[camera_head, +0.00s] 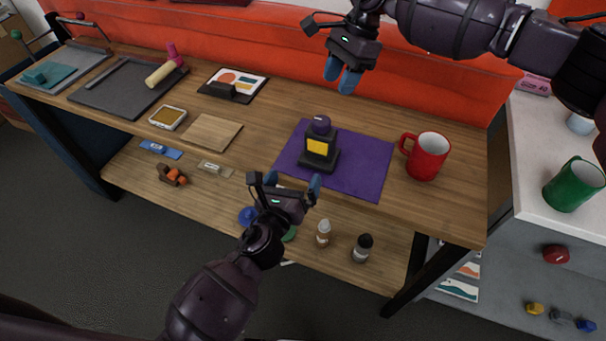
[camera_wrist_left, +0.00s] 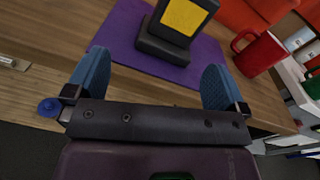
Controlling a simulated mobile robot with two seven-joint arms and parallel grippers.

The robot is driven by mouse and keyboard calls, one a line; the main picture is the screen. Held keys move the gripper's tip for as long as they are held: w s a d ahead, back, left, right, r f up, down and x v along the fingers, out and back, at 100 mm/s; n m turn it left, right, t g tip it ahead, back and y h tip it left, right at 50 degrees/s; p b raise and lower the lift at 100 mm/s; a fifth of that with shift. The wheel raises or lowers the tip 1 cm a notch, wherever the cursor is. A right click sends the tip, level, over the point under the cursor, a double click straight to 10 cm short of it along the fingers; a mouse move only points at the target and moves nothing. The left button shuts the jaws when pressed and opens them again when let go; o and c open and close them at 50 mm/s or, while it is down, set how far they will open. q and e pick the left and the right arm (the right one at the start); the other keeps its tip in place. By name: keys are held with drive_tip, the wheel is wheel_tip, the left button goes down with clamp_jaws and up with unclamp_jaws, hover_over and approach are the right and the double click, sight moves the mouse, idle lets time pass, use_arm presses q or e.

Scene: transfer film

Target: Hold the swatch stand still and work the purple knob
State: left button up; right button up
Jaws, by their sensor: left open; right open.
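The swatch stand (camera_head: 320,158) is a black block with a yellow panel on its front. It stands upright on a purple mat (camera_head: 359,171). The purple knob (camera_head: 321,124) sits on top of the stand. My left gripper (camera_head: 292,184) is open and empty at the table's front edge, in front of the stand and apart from it. In the left wrist view the stand (camera_wrist_left: 176,30) shows ahead between the blue fingertips, its top and knob cut off. My right gripper (camera_head: 342,76) is open and empty, above and behind the stand, slightly right of it.
A red mug (camera_head: 426,156) stands close to the mat's right side. A wooden board (camera_head: 212,132), a small framed tray (camera_head: 168,117) and a dark slate (camera_head: 110,90) lie to the left. Bottles (camera_head: 323,232) stand on the shelf below.

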sight(317, 149)
use_arm(q)
drive_tip(key=w+d+m, duration=0.1)
drive_tip(key=w, duration=0.2)
drive_tip(key=w+d+r+m, duration=0.1)
drive_tip(key=w+d, duration=0.1)
drive_tip(key=w, duration=0.2)
drive_tip(key=w+d+m, duration=0.1)
drive_tip(key=w+d, duration=0.1)
drive_tip(key=w, duration=0.2)
drive_tip(key=shift+d+r+h, duration=0.15)
drive_tip(key=shift+d+h, duration=0.1)
drive_tip(key=shift+h, duration=0.15)
